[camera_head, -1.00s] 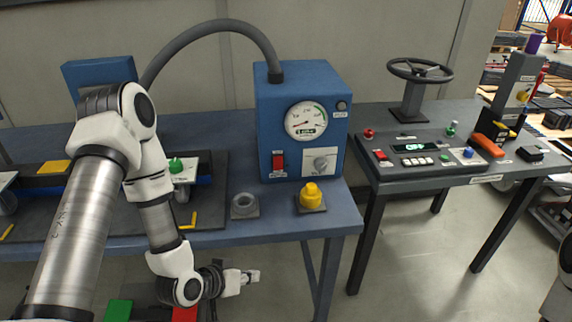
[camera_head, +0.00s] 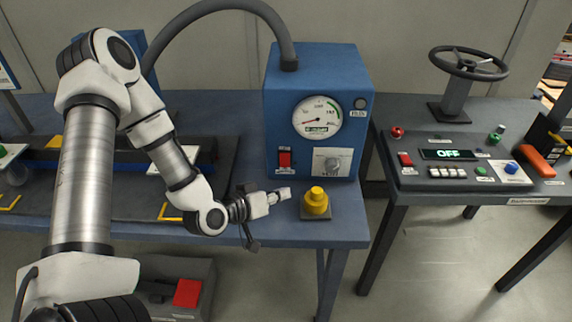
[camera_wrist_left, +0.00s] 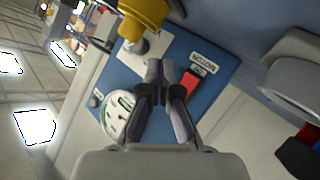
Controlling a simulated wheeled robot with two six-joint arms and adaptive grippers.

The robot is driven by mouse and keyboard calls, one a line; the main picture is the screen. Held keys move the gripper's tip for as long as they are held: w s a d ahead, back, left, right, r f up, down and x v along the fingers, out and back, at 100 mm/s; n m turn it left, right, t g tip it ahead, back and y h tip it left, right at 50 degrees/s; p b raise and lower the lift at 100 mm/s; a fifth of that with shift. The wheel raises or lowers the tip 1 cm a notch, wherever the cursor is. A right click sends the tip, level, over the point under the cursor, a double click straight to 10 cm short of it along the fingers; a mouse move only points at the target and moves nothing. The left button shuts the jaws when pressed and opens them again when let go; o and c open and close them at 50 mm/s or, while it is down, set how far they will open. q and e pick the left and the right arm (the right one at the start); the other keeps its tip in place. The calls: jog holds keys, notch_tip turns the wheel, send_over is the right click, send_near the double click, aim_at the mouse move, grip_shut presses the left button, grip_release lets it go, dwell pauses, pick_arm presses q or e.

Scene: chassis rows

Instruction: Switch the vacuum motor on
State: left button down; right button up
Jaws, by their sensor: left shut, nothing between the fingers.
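The vacuum unit is a blue box (camera_head: 280,105) on the bench, with a round gauge (camera_head: 317,117). Its front carries a red rocker switch (camera_head: 285,160) and a grey knob (camera_head: 332,165) on a white plate. In the left wrist view the red switch (camera_wrist_left: 190,84) lies right of my fingertips, beside a label, and the gauge (camera_wrist_left: 117,115) lies left of them. My left gripper (camera_head: 284,193) is shut and empty, below the red switch and apart from it, just left of the yellow knob (camera_head: 316,202). My right gripper is out of view.
The yellow knob (camera_wrist_left: 145,15) is close in the left wrist view. A grey hose (camera_head: 225,8) arches from the box top. A second table at right holds a control panel (camera_head: 450,183) reading OFF and a handwheel (camera_head: 468,63). A floor gap separates the tables.

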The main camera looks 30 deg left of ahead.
aim_at(285, 160)
pick_arm(q)
jog(key=w+a, duration=0.1)
jog(key=w, duration=0.1)
jog(key=w+a, duration=0.1)
jog(key=w, duration=0.1)
jog(key=w+a+b, duration=0.1)
jog(key=w+a, duration=0.1)
jog(key=shift+w+f, duration=0.2)
jog(key=shift+f, duration=0.2)
jog(key=shift+w+a, duration=0.1)
jog(key=shift+a, duration=0.05)
jog(key=shift+w, duration=0.1)
dwell(0.8)
jog(key=shift+w+a, duration=0.2)
jog(key=shift+w, duration=0.1)
jog(key=shift+w+a, duration=0.15)
jog(key=shift+w, duration=0.1)
dwell(0.7)
jog(key=shift+s, duration=0.15)
jog(key=shift+s+d, duration=0.4)
jog(key=shift+s, duration=0.1)
jog(key=shift+s, duration=0.1)
